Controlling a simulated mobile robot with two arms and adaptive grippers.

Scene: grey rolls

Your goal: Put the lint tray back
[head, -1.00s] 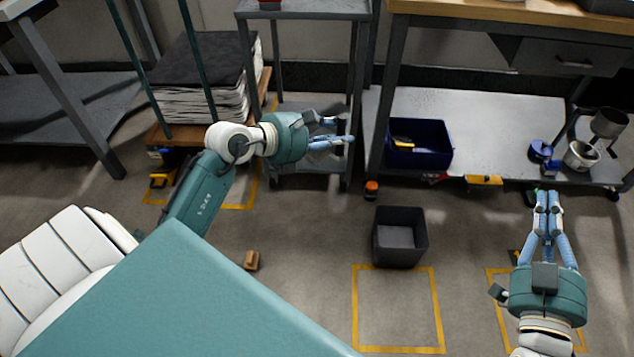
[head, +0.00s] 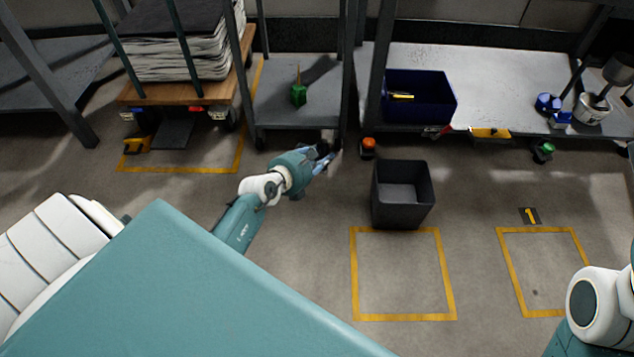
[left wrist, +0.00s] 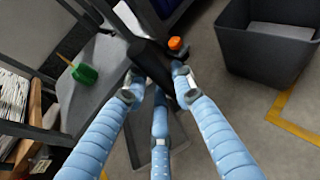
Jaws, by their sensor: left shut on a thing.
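My left gripper (head: 322,162) is low over the floor in front of the small grey cart (head: 300,122). In the left wrist view its blue fingers (left wrist: 158,88) are closed in around a dark thing (left wrist: 152,62). I cannot tell whether this is the lint tray or part of the cart's post behind it. No other thing can be made out clearly as the lint tray. My right gripper is outside both views; only my right arm shows at the lower right.
A dark open bin (head: 403,212) stands right of my left gripper, behind a yellow floor square (head: 354,280). A green item (head: 299,95) is on the cart shelf. A blue crate (head: 420,110) sits on the bench's lower shelf. Stacked paper (head: 175,62) stands left.

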